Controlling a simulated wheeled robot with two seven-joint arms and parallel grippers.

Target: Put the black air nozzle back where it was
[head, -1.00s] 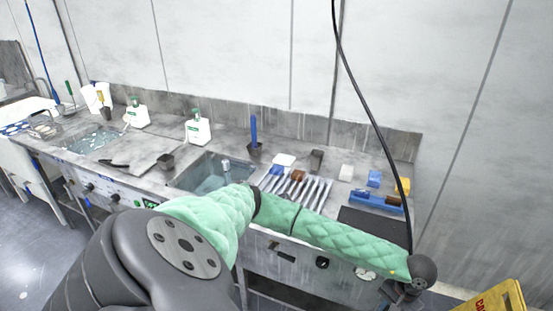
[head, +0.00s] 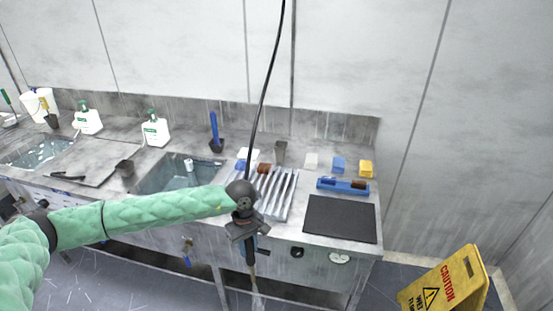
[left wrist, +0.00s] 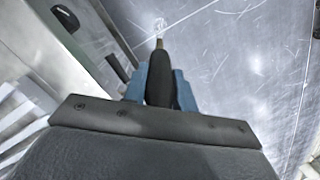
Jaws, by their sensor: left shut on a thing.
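The black air nozzle (left wrist: 159,78) sits between the blue finger pads of my left gripper (left wrist: 160,88) in the left wrist view. Its thin brass-coloured tip points away from the gripper. In the head view my left gripper (head: 250,248) is shut on the nozzle and hangs in front of the bench's front edge, tip down. A black hose (head: 263,95) runs from the top of the picture down to my left wrist. The nozzle's original place cannot be made out. My right gripper is not in view.
The bench holds a water basin (head: 165,180), a ribbed metal rack (head: 283,192), a black mat (head: 341,219) and a blue tray (head: 342,186) with blocks nearby. White bottles stand at the back left. A yellow caution sign (head: 447,283) stands on the floor at right.

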